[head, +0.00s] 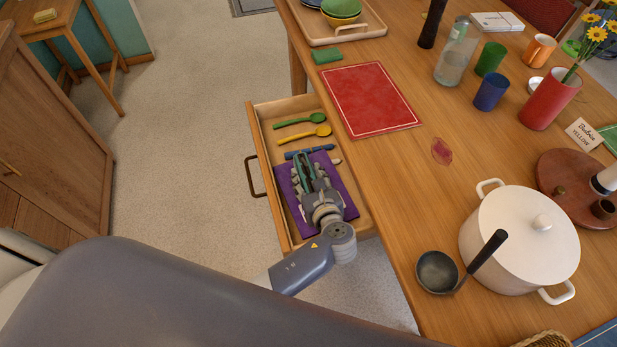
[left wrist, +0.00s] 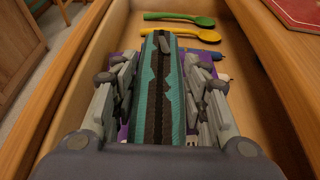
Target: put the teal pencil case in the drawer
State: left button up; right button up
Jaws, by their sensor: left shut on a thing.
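The teal pencil case (left wrist: 172,95), teal with dark brown bands, is between the fingers of my left gripper (left wrist: 160,85), which is shut on it. In the head view my left gripper (head: 307,172) is over the open drawer (head: 263,130), above a purple item, and the case shows as a teal strip between the fingers. The drawer is pulled out from the wooden table, with its handle (head: 254,177) facing left. I cannot tell whether the case touches what is under it. My right gripper is not in view.
The drawer also holds a green spoon (head: 298,121), a yellow spoon (head: 304,135), a blue pen-like item (head: 309,152) and a flat purple item (head: 346,193). On the table, a red mat (head: 370,99), a white pot (head: 520,245) and a ladle (head: 437,271) lie near the drawer.

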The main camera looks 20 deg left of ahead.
pick_arm(q)
jog(key=shift+f, duration=0.1)
jog(key=shift+f, duration=0.25)
jog(key=o, duration=1.1)
jog(key=shift+f, duration=0.1)
jog(key=shift+o, duration=0.2)
jog(key=shift+s+d+r, duration=0.1)
jog(key=shift+s+r, duration=0.05)
jog(key=shift+r, duration=0.4)
jog(key=v, duration=1.1)
jog(key=shift+s+d+p, duration=0.2)
jog(key=shift+p, duration=0.1)
jog(key=shift+r, duration=0.1)
